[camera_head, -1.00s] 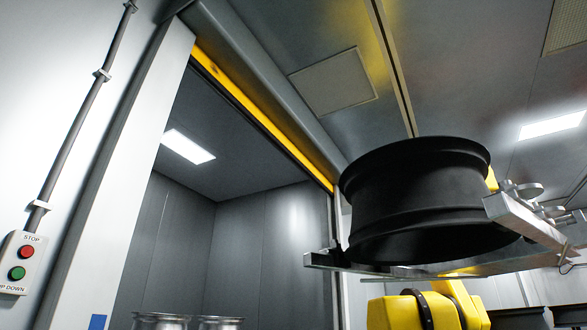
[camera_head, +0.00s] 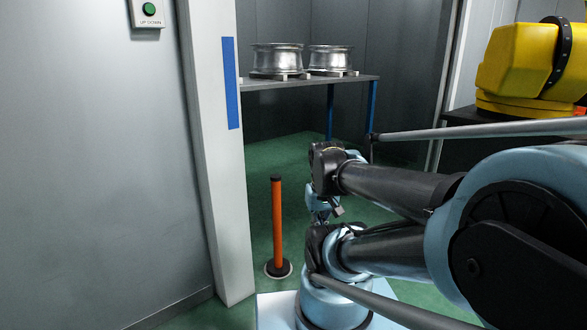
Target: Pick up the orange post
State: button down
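The orange post (camera_head: 277,225) stands upright on the green floor, left of my arm. It has a black cap and a round dark base (camera_head: 278,268) with a pale rim. My folded arm fills the right side of the view. A small dark part at its end, perhaps my gripper (camera_head: 336,209), shows between the arm links, right of the post and apart from it. Its fingers are too small and too covered to tell open from shut. Nothing touches the post.
A white door pillar (camera_head: 217,200) with a blue stripe stands left of the post. Behind it, a table (camera_head: 290,84) with blue legs holds two silver wheel rims (camera_head: 277,59). A yellow machine (camera_head: 525,65) is at upper right. Green floor around the post is open.

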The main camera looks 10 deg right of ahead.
aim_at(278, 267)
jog(key=z, duration=0.65)
jog(key=i, duration=1.15)
jog(key=u, duration=0.05)
